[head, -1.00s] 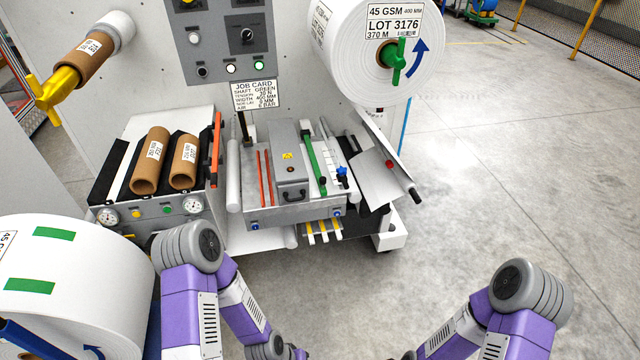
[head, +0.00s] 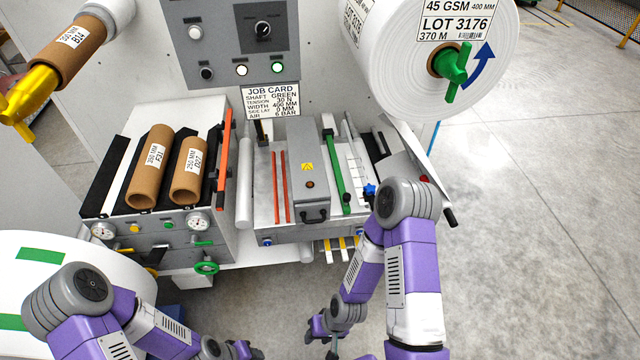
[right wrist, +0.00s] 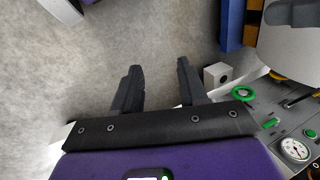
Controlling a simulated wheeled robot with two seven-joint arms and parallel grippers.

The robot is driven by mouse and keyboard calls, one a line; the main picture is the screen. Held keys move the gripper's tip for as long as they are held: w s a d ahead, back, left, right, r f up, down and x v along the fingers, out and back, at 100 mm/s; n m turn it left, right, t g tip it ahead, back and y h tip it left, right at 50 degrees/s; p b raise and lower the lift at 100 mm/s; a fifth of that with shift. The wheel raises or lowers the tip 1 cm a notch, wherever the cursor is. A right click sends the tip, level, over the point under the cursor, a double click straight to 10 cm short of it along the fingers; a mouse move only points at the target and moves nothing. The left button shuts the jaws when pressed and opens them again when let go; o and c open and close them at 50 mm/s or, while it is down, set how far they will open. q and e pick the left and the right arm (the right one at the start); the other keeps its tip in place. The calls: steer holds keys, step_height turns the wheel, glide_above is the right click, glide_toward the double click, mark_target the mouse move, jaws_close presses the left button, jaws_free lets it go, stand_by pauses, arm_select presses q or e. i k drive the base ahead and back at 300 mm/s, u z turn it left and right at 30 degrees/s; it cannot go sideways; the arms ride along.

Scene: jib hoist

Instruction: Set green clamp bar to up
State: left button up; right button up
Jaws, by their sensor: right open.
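The green clamp bar (head: 337,172) is a long, narrow bar with dark ends. In the head view it runs front to back on the grey splice table, right of the grey box with the handle, and looks lowered along the top. My right gripper (head: 331,346) is low at the bottom of the head view, in front of the machine and well apart from the bar. In the right wrist view my right gripper (right wrist: 158,85) is open and empty, above bare floor.
An orange bar (head: 223,150) stands left of the table (head: 262,215), beside two cardboard cores. A blue knob (head: 369,191) is right of the green bar. A large white roll (head: 400,75) overhangs at upper right. A green handwheel (head: 206,268) sits at the front left.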

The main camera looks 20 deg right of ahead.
mark_target(345, 197)
steer(key=z, duration=0.35)
steer(key=i, duration=0.85)
steer(key=z, duration=0.65)
